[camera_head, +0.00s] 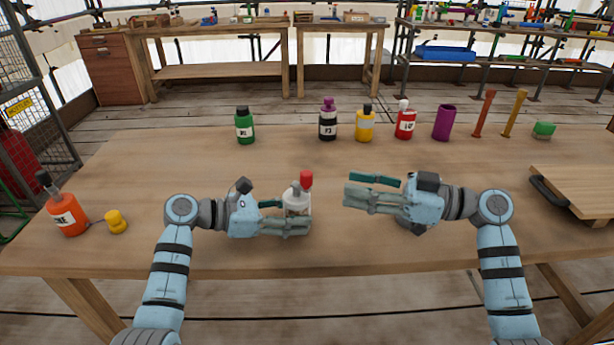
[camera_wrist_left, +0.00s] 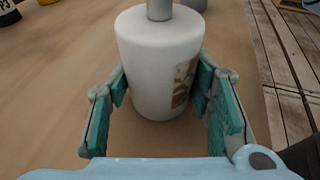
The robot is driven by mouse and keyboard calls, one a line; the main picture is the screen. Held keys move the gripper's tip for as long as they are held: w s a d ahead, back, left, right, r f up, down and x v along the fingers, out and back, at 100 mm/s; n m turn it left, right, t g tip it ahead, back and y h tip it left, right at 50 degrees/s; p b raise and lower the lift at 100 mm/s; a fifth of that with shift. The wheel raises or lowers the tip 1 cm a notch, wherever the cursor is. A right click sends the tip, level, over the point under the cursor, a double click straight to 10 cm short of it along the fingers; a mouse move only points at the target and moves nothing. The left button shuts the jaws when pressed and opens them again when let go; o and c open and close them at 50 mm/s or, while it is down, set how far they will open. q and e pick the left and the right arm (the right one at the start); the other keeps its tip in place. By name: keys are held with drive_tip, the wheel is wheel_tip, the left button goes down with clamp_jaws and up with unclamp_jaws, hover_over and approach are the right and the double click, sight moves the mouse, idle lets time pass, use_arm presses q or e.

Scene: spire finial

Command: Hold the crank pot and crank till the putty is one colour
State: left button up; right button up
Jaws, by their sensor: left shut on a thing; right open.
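The crank pot (camera_head: 296,201) is a white, upright pot with a label, near the front middle of the table. A red knob (camera_head: 306,179) shows at its top. My left gripper (camera_head: 293,214) is shut around its body from the left. In the left wrist view the white pot (camera_wrist_left: 158,60) sits between the two finger pads, with a grey shaft (camera_wrist_left: 159,10) rising from its top. My right gripper (camera_head: 349,189) is open and empty, to the right of the pot and apart from it. The putty inside is not visible.
Bottles stand along the back: green (camera_head: 245,126), dark with purple cap (camera_head: 328,121), yellow (camera_head: 366,124), red (camera_head: 405,121). A purple cup (camera_head: 444,122) is beside them. An orange bottle (camera_head: 66,212) and yellow piece (camera_head: 116,222) are left. A wooden board (camera_head: 580,188) is right.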

sight(306, 178)
drive_tip(key=x, duration=1)
drive_tip(key=shift+w+a, duration=0.1)
drive_tip(key=shift+a, duration=0.15)
drive_tip(key=shift+c, duration=0.4)
clamp_jaws()
